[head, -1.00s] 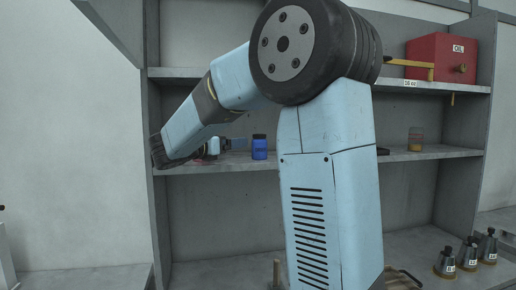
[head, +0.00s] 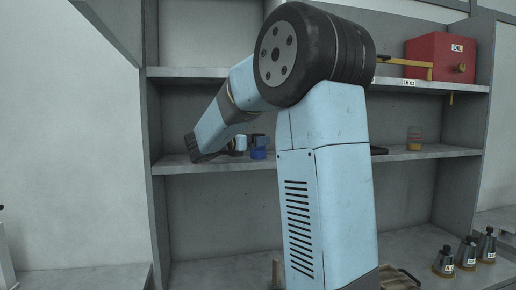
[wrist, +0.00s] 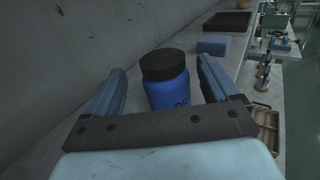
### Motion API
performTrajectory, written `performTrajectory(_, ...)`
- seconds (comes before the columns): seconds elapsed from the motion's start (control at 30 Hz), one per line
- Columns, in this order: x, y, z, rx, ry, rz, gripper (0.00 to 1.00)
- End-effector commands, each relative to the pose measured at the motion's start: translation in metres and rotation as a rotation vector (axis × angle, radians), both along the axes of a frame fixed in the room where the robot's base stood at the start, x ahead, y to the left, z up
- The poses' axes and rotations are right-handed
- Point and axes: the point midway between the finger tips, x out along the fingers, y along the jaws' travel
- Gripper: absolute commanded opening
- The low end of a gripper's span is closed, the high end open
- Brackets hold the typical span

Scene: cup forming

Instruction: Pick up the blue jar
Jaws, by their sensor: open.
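The blue jar (wrist: 172,88) with a black lid stands upright in the wrist view, between the two fingers of my open gripper (wrist: 160,88). Gaps show between the jar and both fingers, and nothing is gripped. In the head view the jar (head: 259,153) stands on the middle shelf, partly covered by my gripper (head: 245,147), which is at its left side. The lower front of the jar is hidden by the gripper's dark crossbar in the wrist view.
In the wrist view a blue block (wrist: 222,47) and a dark tray (wrist: 228,24) lie beyond the jar. A red oil box (head: 440,57) stands on the upper shelf. A small glass jar (head: 414,138) stands farther right on the middle shelf. A grey wall is left.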

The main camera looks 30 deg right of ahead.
Motion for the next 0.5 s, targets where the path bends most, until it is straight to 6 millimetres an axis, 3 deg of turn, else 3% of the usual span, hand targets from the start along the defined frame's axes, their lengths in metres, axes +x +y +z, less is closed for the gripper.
performTrajectory(0.23,0.006,-0.034,0.0,0.0,-0.001,-0.003,0.88)
performTrajectory(0.5,0.008,-0.039,0.001,-0.001,0.0,0.001,0.88)
